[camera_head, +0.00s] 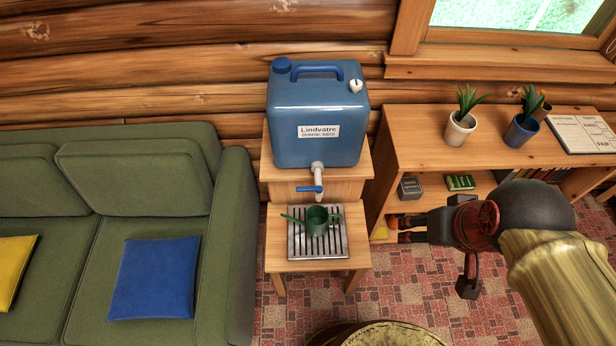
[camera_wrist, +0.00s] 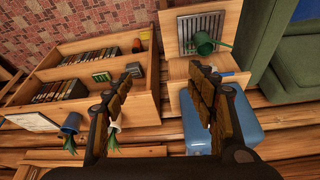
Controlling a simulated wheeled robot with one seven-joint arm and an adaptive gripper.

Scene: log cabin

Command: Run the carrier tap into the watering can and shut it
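The blue water carrier (camera_head: 318,110) stands on the upper step of a wooden stand. Its white tap (camera_head: 318,173) with a blue lever (camera_head: 309,189) sticks out at the bottom front. The lever points left, across the spout. The small green watering can (camera_head: 318,219) stands under the tap, its spout to the left; it also shows in the wrist view (camera_wrist: 205,43). I cannot see inside the can, and no water stream shows. My gripper (camera_head: 392,229) is open and empty, in the air to the right of the can. The carrier shows behind one finger in the wrist view (camera_wrist: 247,125).
The can stands on a slatted metal tray (camera_head: 340,255) on the lower step (camera_head: 276,238). A wooden bookshelf (camera_head: 415,143) with potted plants stands at the right. A green sofa (camera_head: 235,230) stands close on the left. A round object (camera_head: 395,335) shows at the bottom edge.

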